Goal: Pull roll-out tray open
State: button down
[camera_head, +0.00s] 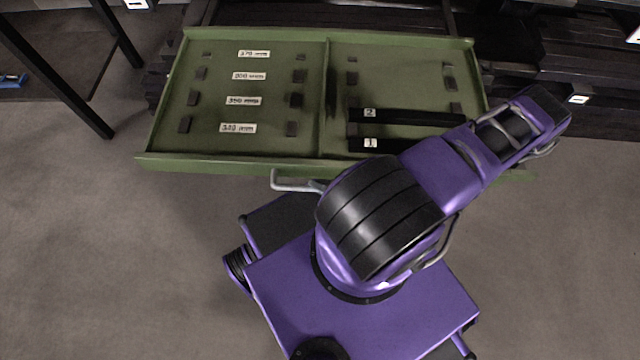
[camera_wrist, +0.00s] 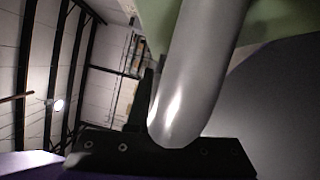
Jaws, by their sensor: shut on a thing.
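The green roll-out tray (camera_head: 172,162) stands well out from the dark rack in the head view. A divider splits it into two compartments. A silver handle (camera_head: 292,182) shows at its front edge, partly hidden by my purple arm. In the wrist view my gripper (camera_wrist: 158,130) is shut on the handle, a thick grey bar (camera_wrist: 205,65) that fills the middle of the picture. Part of the green tray (camera_wrist: 160,22) shows behind the bar. My gripper is hidden behind my arm in the head view.
The left compartment has dark blocks and white length labels (camera_head: 249,76). The right one holds two black bars numbered 2 (camera_head: 420,116) and 1 (camera_head: 371,145). A dark table (camera_head: 85,95) stands at the left. The grey floor (camera_head: 110,250) is clear at left and right.

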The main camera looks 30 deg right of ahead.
jog(key=c, duration=0.8)
grip_release()
jog(key=shift+s+d, duration=0.1)
jog(key=v, duration=1.7)
jog(key=shift+b, duration=0.45)
jog(key=shift+s, duration=0.2)
